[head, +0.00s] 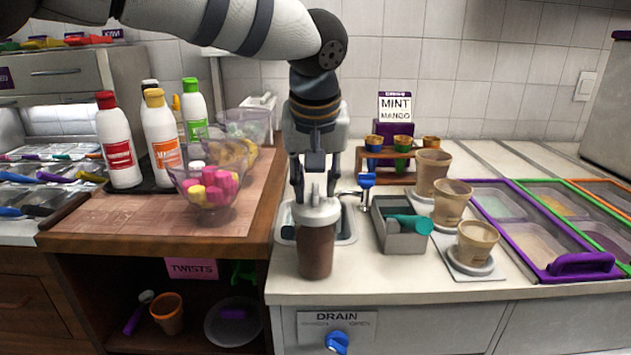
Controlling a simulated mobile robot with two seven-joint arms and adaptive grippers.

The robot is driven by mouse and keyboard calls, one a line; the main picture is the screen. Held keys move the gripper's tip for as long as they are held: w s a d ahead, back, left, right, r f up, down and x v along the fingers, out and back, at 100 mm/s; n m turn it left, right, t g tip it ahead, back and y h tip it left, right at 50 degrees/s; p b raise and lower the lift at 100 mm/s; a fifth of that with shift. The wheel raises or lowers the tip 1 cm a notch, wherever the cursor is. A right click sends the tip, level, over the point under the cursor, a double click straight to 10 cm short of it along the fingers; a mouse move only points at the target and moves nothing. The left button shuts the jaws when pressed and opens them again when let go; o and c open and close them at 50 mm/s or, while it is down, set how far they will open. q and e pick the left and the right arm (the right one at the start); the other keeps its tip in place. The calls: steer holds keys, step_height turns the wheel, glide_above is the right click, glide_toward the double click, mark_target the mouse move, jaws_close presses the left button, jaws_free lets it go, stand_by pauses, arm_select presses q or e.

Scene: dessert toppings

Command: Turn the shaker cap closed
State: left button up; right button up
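The shaker (316,252) is a dark brown cup standing upright at the front edge of the white counter. Its pale grey cap (316,213) sits on top. My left gripper (315,192) points straight down over the cap, with its fingers spread to either side of the cap's upper part. The fingertips are at cap height. I cannot tell whether they press on it or stand just clear. The fingers hide part of the cap's top, and any closing mark is too small to see. My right gripper is not in view.
A small sink (345,232) with a blue-handled tap (366,180) lies right behind the shaker. A grey metal bin (400,238) and several tan cups stand to the right. A glass bowl of pink and yellow cubes (210,190) and sauce bottles (163,140) stand left.

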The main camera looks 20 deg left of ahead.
arm_select(q)
jaws_close()
steer(key=m+h, duration=0.2)
steer(key=m, duration=0.3)
steer(key=shift+a, duration=0.1)
steer(key=m, duration=0.2)
steer(key=m+h, duration=0.1)
steer(key=m, duration=0.1)
steer(key=shift+m+h, duration=0.3)
steer(key=m+g+h, duration=0.1)
steer(key=m, duration=0.2)
steer(key=shift+w+a+f+m, duration=0.1)
steer(key=shift+m, duration=0.2)
steer(key=m+g+h+b, duration=0.1)
steer(key=m+g, duration=0.1)
steer(key=m, duration=0.2)
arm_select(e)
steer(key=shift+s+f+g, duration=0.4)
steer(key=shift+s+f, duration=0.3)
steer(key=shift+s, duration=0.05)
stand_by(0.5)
